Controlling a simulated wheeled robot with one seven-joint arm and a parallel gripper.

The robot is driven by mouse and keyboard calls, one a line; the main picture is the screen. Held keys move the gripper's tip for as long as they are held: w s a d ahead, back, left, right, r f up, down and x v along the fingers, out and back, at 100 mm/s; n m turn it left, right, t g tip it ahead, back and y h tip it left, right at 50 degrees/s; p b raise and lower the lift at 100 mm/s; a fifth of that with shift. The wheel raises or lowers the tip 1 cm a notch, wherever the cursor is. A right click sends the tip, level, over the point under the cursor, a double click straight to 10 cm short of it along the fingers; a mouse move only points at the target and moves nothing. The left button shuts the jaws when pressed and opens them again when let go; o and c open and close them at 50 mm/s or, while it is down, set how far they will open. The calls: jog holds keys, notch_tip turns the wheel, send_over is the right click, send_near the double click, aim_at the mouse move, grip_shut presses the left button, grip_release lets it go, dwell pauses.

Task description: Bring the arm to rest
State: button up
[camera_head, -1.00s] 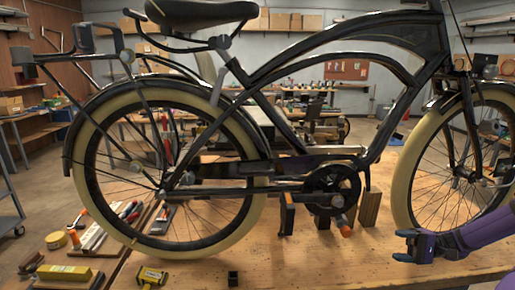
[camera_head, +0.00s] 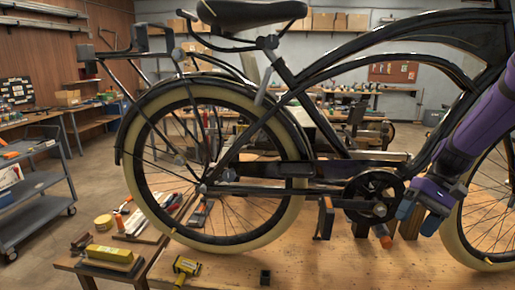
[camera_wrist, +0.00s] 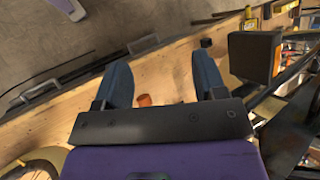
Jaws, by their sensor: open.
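My purple arm (camera_head: 478,125) comes down from the upper right in the head view. It passes in front of the black bicycle frame and ends near the pedal crank. My gripper (camera_head: 413,216) has blue fingers and points downward between the crank and the front wheel. In the wrist view my gripper (camera_wrist: 163,75) has its two fingers apart, with only the wooden bench top and an orange piece (camera_wrist: 145,100) visible between them. It holds nothing. Whether the arm touches the bicycle (camera_head: 330,70) cannot be told.
The bicycle stands over a wooden bench (camera_head: 330,265), with wooden blocks (camera_head: 411,222) near the crank. A yellow tool (camera_head: 186,268) and a small black block (camera_head: 265,277) lie at the front. A grey cart (camera_head: 35,185) stands on the left; floor shows between cart and bench.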

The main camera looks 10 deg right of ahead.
jog(key=s+a+r+n+t+h, duration=0.3)
jog(key=s+a+r+t+h, duration=0.4)
jog(key=s+a+r, duration=0.5)
jog(key=s+r+t, duration=0.1)
jog(key=s+r, duration=0.2)
jog(key=r, duration=0.2)
jog(key=shift+a, duration=0.35)
jog(key=shift+w, duration=0.1)
jog(key=shift+c, duration=0.2)
dwell(1.5)
